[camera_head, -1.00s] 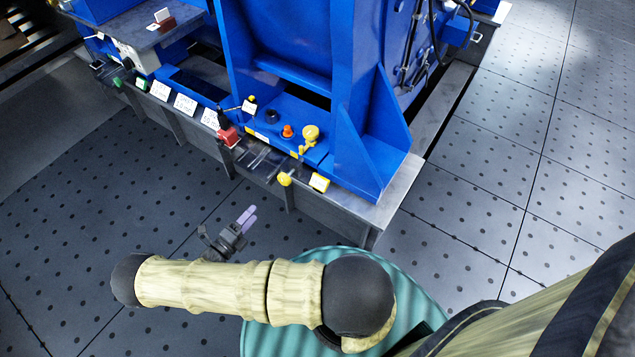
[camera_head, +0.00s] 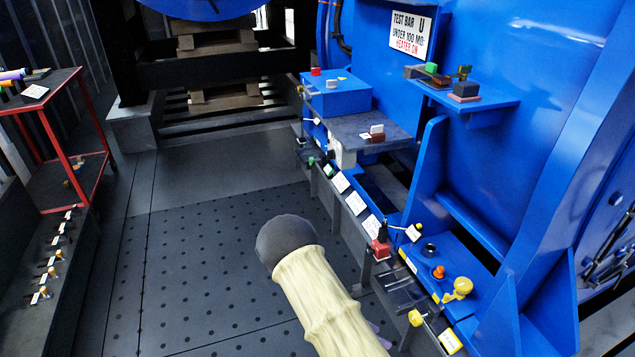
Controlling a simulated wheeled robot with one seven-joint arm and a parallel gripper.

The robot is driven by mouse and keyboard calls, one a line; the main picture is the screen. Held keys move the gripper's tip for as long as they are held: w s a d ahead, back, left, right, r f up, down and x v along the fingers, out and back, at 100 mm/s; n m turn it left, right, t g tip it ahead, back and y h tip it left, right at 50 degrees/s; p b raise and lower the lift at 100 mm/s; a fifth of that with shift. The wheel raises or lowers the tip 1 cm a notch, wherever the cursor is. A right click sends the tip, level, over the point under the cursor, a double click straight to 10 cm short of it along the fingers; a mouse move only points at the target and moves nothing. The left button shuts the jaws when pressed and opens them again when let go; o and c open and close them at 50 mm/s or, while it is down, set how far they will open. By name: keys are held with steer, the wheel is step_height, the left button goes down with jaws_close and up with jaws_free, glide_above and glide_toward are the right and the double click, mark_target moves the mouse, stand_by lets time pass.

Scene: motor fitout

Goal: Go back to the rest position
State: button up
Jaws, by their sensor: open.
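My arm reaches up from the bottom of the head view, with its dark rounded joint over the perforated floor. My gripper (camera_head: 379,334) is almost wholly hidden behind the arm. Only a small lavender piece of its fingers shows at the arm's right side, near the front of the blue machine's base. Nothing is seen held in it.
The blue machine (camera_head: 470,165) fills the right side. Its front ledge carries labels, a red block (camera_head: 378,250) and a yellow knob (camera_head: 457,289). A red-framed cart (camera_head: 78,140) stands at left. The perforated floor (camera_head: 190,260) between is clear.

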steer(key=s+r+m+t+y, duration=0.2)
steer(key=s+r+m+y, duration=0.15)
steer(key=r+m, duration=0.45)
steer(key=s+r+m+t+y, duration=0.1)
steer(key=s+r+m+y, duration=0.25)
steer(key=r+m, duration=0.5)
steer(key=s+r+m+t+y, duration=0.2)
steer(key=r+m+y, duration=0.2)
steer(key=r+m, duration=0.4)
steer(key=w+r+p+v, duration=0.1)
steer(key=w+p+v, duration=0.2)
steer(key=p+v, duration=1.3)
steer(key=w+d+p+v, duration=0.1)
steer(key=w+p+v, duration=0.3)
steer(key=p+v, duration=1.3)
steer(key=shift+w+d+r+n+p, duration=0.15)
steer(key=shift+d+r+n+p, duration=0.2)
steer(key=shift+p, duration=0.45)
steer(key=shift+a+r, duration=0.1)
